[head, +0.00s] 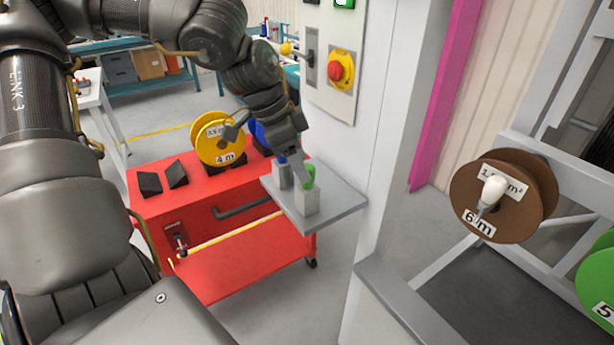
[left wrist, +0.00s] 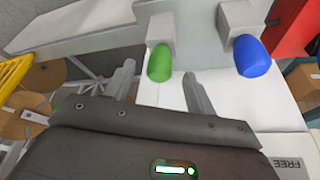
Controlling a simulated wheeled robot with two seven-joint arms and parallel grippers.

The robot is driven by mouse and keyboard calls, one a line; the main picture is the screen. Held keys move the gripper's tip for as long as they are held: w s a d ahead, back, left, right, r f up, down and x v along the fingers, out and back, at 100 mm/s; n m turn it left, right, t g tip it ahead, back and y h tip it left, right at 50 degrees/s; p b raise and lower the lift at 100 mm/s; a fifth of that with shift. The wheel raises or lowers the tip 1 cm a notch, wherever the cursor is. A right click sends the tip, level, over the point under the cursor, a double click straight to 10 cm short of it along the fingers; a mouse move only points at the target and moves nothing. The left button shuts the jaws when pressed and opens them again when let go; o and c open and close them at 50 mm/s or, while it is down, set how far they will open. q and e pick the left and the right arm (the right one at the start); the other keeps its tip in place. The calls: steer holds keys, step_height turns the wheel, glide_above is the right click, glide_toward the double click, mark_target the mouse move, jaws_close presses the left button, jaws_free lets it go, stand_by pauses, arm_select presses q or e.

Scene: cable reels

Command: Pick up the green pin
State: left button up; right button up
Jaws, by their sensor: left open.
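The green pin (head: 309,175) stands in a grey block holder on a small grey shelf (head: 337,207); part of it is hidden behind my left gripper (head: 300,168). In the left wrist view the green pin (left wrist: 160,63) shows between and just beyond the tips of my left gripper's two fingers (left wrist: 160,80). Those fingers are apart, with nothing held. Whether either finger touches the pin cannot be told. A blue pin (left wrist: 252,55) sits in a second holder beside it, to the right in the left wrist view. My right gripper is not in view.
A red cart (head: 160,208) with a yellow reel (head: 217,140) stands left of the shelf. A white panel post with a red emergency button (head: 336,68) rises close behind the shelf. A brown reel (head: 505,195) hangs on a rack at right.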

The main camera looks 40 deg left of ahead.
mark_target(307, 188)
arm_select(q)
steer(key=x, duration=0.3)
steer(key=shift+w+f, duration=0.1)
steer(key=shift+f, duration=0.15)
steer(key=c, duration=1.1)
